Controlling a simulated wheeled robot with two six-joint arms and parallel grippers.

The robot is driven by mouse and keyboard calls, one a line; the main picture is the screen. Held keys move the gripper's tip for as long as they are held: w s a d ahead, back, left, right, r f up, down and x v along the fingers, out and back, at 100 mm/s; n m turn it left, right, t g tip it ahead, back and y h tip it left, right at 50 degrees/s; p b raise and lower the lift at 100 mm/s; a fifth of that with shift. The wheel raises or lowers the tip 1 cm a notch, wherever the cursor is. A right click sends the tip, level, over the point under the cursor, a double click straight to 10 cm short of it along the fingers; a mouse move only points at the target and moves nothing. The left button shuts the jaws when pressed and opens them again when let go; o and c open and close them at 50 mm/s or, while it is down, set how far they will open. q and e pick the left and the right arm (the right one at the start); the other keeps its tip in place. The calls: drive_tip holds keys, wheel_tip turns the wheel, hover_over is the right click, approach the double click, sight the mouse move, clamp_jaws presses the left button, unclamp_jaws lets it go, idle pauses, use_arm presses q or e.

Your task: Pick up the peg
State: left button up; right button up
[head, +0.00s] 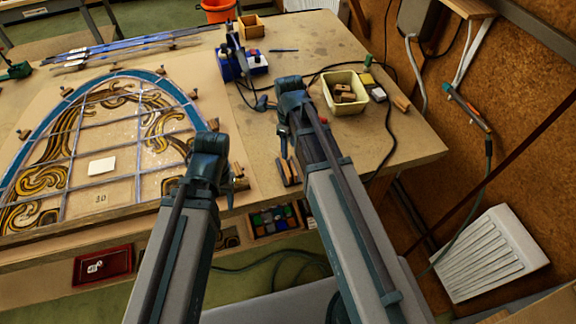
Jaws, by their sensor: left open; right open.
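Several small brown pegs sit around the arched edge of the leaded panel (90,150), among them one at the upper right (193,95) and one at the far left (24,134). I cannot tell which is the task's peg. My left gripper (228,186) is open at the panel's lower right corner; its wrist partly hides the fingers and what lies beneath. My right gripper (284,143) is open over the bench to the right of the panel, also partly hidden by its own wrist. I see nothing held in either.
A cream tub (345,104) with brown blocks stands right of my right gripper, with cables around it. Small wooden blocks (289,173) lie at the bench's front edge. A blue device (243,65) and a wooden box (251,27) stand behind.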

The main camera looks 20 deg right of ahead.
sight(288, 164)
drive_tip(key=f+b, duration=0.5)
drive_tip(key=shift+a+f, duration=0.15)
drive_tip(key=shift+a, duration=0.05)
drive_tip(key=shift+c, duration=0.3)
clamp_jaws()
